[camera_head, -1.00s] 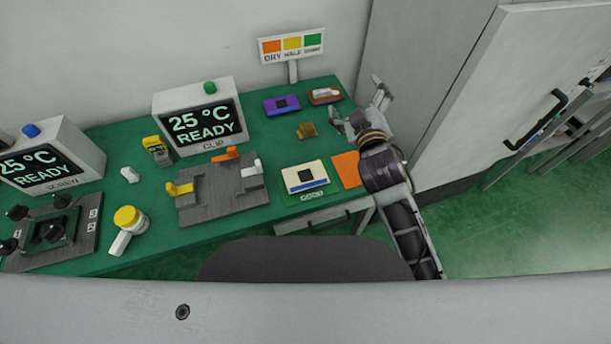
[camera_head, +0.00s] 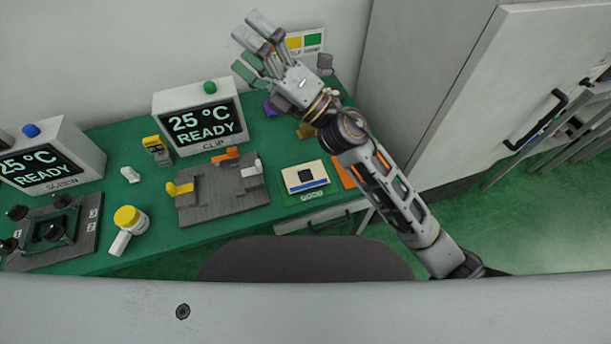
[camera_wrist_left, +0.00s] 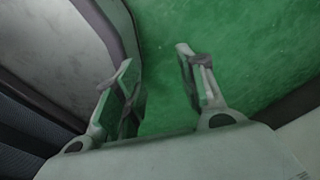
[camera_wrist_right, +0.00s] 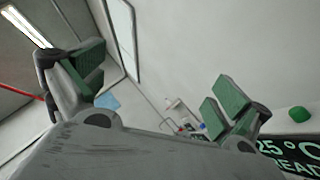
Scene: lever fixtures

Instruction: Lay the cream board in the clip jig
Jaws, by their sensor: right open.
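The cream board (camera_head: 297,174), with a black square and a blue strip, lies on a green pad at the right of the table. The grey clip jig (camera_head: 222,199) is left of it, with yellow, orange and white clips. My right gripper (camera_head: 280,58) is raised above the back of the table, open and empty, away from the board and jig. Its spread fingers also show in the right wrist view (camera_wrist_right: 155,88). My left gripper (camera_wrist_left: 155,82) is open and empty over green floor in the left wrist view; the head view does not show it.
The clip display (camera_head: 200,120) reads 25 °C READY behind the jig. A screw station (camera_head: 45,160) and a yellow-topped object (camera_head: 127,218) are to the left. A tall grey cabinet (camera_head: 480,100) stands at the right. My right arm partly covers an orange pad (camera_head: 342,172).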

